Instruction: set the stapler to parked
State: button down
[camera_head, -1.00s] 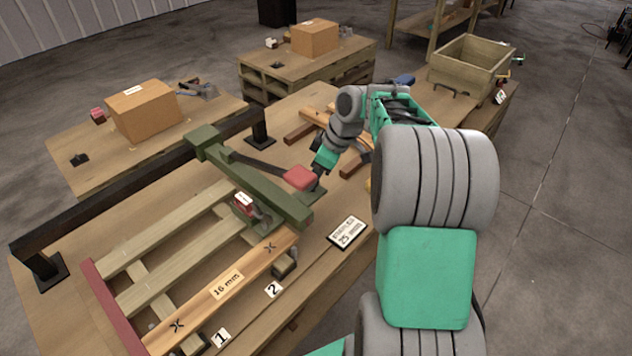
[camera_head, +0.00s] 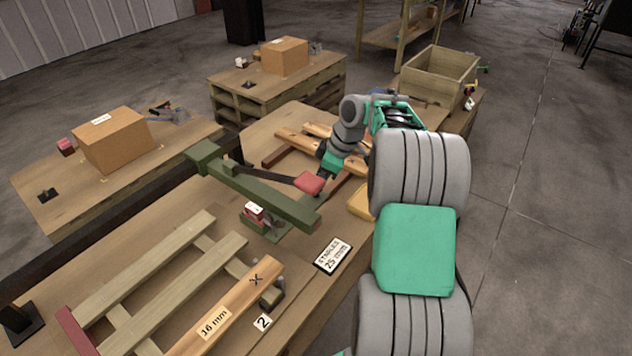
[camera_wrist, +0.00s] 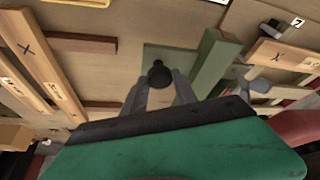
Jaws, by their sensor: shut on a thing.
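The stapler appears to be the green bridge (camera_head: 262,191) across the work table, with a black bar ending in a red pad (camera_head: 309,184) and a red-topped head with a white label (camera_head: 254,212). It stands beyond the pale slatted pallet (camera_head: 185,270), near the far end of the black rail (camera_head: 110,223). My gripper (camera_head: 323,187) is beside the red pad. In the wrist view, my gripper (camera_wrist: 160,88) is shut on a black knob (camera_wrist: 159,74) over a green plate (camera_wrist: 166,56), beside the green beam (camera_wrist: 214,62). The knob's lower part is hidden.
A "staples 25 mm" sign (camera_head: 333,257) lies near the table's right edge. Wooden pieces (camera_head: 300,145) lie past the stapler. Side tables carry cardboard boxes (camera_head: 112,140), and a wooden crate (camera_head: 438,75) stands behind. Floor at right is clear.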

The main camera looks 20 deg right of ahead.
jog(key=c, duration=1.2)
grip_release()
jog(key=shift+w+d, duration=0.15)
jog(key=shift+d, duration=0.15)
jog(key=shift+o, duration=1)
jog(key=shift+a, duration=0.1)
jog(key=v, duration=0.8)
jog(key=shift+p, duration=0.3)
